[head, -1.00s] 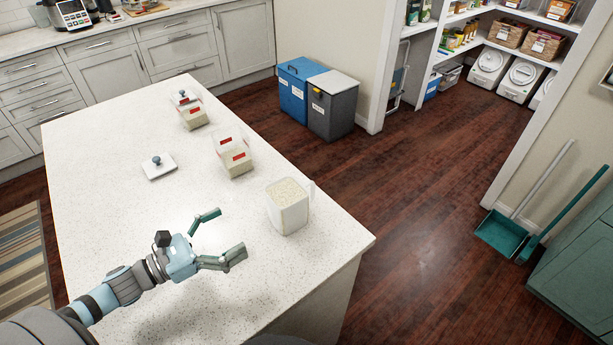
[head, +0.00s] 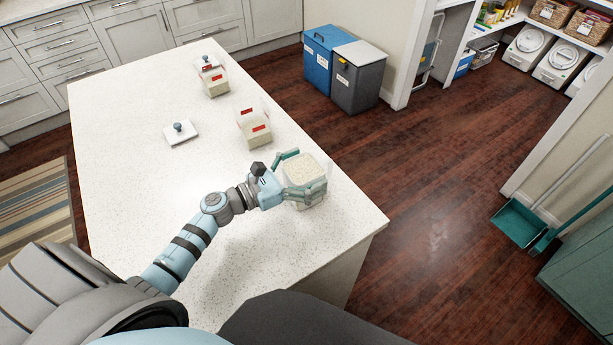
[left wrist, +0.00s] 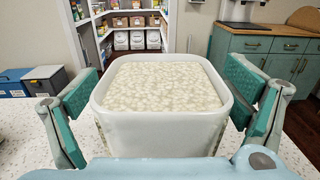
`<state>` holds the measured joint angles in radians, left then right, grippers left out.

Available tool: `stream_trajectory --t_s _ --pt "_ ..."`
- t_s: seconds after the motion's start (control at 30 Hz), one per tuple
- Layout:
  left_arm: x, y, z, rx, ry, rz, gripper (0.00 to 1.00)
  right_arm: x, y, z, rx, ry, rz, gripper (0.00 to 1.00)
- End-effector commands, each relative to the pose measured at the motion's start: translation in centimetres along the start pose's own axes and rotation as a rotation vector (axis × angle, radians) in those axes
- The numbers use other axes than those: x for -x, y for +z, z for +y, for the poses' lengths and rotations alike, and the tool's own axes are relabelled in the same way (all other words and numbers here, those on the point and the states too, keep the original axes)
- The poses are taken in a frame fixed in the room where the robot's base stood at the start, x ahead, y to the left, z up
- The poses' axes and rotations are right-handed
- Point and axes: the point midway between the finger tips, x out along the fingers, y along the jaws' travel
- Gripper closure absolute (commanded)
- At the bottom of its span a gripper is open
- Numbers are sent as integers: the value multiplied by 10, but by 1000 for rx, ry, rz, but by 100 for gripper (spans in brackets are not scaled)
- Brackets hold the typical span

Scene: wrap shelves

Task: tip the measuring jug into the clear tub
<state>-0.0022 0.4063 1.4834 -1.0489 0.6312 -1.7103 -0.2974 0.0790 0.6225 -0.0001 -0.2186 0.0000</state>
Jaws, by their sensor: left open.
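The measuring jug (head: 308,172) stands upright near the right edge of the white counter, full of pale grains. In the left wrist view the jug (left wrist: 160,125) fills the middle, its rim level. My left gripper (head: 304,171) is open, with one finger on each side of the jug; the wrist view shows gaps between the finger pads and its walls. A clear tub (head: 256,138) with red labels stands open behind the jug, with pale contents low inside. A white lid with a blue-grey knob (head: 180,132) lies to its left. My right gripper is out of view.
Another clear container (head: 214,86) with a red label and a knobbed lid stands farther back on the counter (head: 130,110). The counter's left side and front are clear. Blue and grey bins (head: 358,77) stand on the floor beyond.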

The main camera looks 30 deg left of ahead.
Motion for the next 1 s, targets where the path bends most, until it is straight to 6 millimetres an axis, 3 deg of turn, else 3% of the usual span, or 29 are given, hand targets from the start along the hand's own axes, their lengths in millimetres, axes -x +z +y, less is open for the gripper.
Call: stream_trajectory --t_s 0.17,0.6,1.0 --pt "0 -2 0 -1 -1 1 7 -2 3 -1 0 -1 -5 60" --pt "0 -2 0 -1 0 1 76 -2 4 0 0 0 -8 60" --pt "0 5 0 -3 -1 -1 76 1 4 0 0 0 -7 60"
